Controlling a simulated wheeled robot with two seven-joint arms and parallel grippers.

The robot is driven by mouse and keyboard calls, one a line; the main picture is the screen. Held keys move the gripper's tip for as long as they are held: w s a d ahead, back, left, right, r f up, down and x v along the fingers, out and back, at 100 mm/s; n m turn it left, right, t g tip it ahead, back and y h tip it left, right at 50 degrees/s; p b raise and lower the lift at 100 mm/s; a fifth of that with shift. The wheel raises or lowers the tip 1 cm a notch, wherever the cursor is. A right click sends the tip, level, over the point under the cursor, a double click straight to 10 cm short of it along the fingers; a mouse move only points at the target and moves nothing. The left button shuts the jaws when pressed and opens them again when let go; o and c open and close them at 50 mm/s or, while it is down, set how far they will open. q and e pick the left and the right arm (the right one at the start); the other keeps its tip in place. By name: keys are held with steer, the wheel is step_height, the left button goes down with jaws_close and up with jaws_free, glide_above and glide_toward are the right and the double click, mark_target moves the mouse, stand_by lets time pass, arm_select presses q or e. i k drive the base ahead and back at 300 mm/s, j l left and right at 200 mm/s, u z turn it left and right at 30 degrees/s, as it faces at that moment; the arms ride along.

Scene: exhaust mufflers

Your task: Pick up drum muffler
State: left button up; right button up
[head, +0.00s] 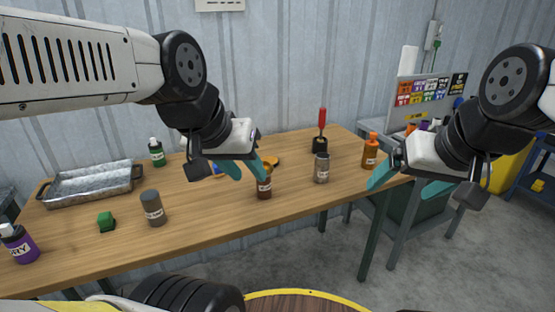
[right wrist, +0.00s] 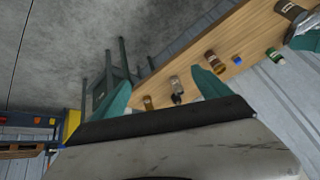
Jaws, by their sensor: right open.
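No object is plainly recognisable as a drum muffler. Two labelled cylinders stand upright on the wooden table (head: 210,215): a dark grey one (head: 153,208) at left and a lighter metallic one (head: 321,169) right of centre. I cannot tell whether either is the drum muffler. My left gripper (head: 250,170) is open above the table, its teal fingers apart, overlapping the view of a brown bottle (head: 264,187). My right gripper (head: 410,185) is open and empty off the table's right end. Its spread fingers also show in the right wrist view (right wrist: 160,92).
The table's front middle is mostly clear. A corrugated wall is behind.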

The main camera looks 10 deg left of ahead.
mark_target(150, 199)
steer(key=u, duration=1.55)
